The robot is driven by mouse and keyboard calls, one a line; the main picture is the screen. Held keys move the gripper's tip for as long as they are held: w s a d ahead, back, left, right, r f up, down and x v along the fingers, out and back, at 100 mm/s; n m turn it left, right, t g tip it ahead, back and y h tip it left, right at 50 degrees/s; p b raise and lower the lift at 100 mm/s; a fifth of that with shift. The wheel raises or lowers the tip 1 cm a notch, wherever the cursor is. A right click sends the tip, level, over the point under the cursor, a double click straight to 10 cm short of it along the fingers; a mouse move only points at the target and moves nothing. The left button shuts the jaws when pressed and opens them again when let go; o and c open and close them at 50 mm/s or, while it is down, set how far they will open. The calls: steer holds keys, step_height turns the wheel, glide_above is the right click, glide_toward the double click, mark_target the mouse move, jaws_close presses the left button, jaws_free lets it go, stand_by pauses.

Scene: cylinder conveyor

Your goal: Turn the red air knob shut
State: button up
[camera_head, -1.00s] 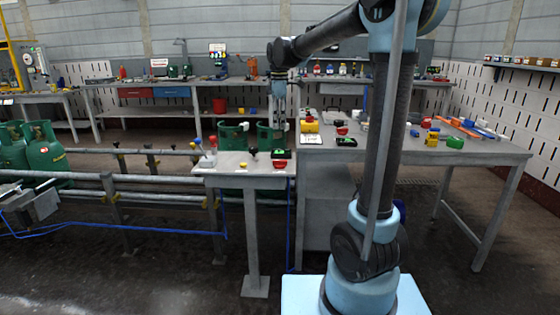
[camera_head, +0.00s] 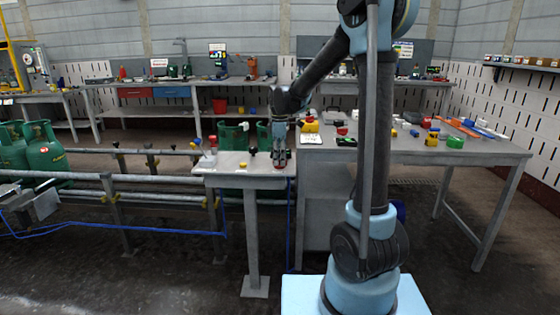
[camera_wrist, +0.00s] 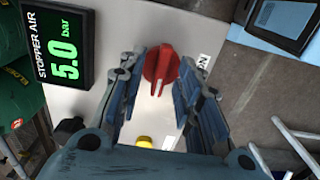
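The red air knob (camera_wrist: 161,69) is on the pale panel top in the wrist view, with a white pointer line on it and an "ON" label (camera_wrist: 203,62) at its right. My gripper (camera_wrist: 165,82) is open, with one finger on each side of the knob and visible gaps to it. A black display (camera_wrist: 60,55) reading "STOPPER AIR 5.0 bar" in green stands left of the knob. In the head view my gripper (camera_head: 280,162) points down over the right end of the small panel table (camera_head: 228,172) and hides the knob and display there.
Green gas cylinders (camera_head: 40,145) stand at the left. The workbench (camera_head: 470,150) at the right holds several coloured items. A conveyor rail (camera_head: 100,177) runs to the left.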

steer(key=shift+f, duration=0.45)
jaws_close()
